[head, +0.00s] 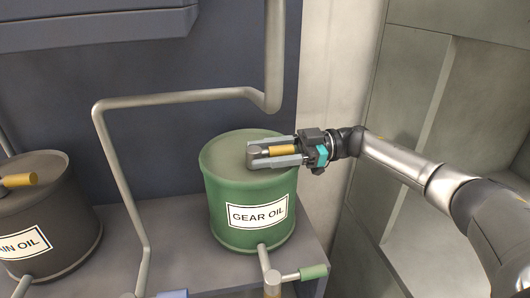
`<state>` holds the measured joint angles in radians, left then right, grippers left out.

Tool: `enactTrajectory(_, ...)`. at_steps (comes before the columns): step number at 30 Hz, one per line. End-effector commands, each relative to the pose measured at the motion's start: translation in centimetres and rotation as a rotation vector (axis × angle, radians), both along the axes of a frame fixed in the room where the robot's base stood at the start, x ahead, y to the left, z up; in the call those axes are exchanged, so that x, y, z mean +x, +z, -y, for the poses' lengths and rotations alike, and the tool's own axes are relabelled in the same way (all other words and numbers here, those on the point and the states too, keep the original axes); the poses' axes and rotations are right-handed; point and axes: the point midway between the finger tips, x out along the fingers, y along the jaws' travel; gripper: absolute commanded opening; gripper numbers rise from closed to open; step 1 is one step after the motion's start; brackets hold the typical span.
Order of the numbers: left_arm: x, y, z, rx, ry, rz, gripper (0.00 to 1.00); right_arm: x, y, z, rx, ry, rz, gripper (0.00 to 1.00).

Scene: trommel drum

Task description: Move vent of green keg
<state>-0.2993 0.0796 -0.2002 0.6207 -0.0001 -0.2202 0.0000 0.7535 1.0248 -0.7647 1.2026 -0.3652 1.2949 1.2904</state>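The green keg (225,205), labelled GEAR OIL, stands on a grey ledge in the head view. Its vent has a short round grey post (255,151) on the lid and a yellow handle (282,150) pointing right. My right gripper (263,153) reaches in from the right, low over the lid. Its two fingers lie on either side of the yellow handle, apart, with the tips beside the grey post. They look open around the vent; contact is hard to make out. My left gripper is not in view.
A dark keg (45,225) with its own yellow handle (18,181) stands at the left. A bent grey pipe (180,97) runs behind and left of the green keg. A tap with a green handle (313,272) is below it. A wall closes off the right.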

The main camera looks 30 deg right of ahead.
Motion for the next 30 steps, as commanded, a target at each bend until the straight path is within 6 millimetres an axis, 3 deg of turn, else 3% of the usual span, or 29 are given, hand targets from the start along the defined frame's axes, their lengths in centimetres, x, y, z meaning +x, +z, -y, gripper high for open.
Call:
enactTrajectory(10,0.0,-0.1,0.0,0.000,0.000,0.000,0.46,0.0,0.0,0.4,0.001,-0.003,-0.002,0.59)
enactTrajectory(21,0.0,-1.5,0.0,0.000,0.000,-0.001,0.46,-1.4,-0.1,5.9,0.000,-0.004,-0.001,0.59)
enactTrajectory(30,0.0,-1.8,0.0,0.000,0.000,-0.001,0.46,-1.8,0.0,7.3,0.001,-0.001,-0.001,0.59)
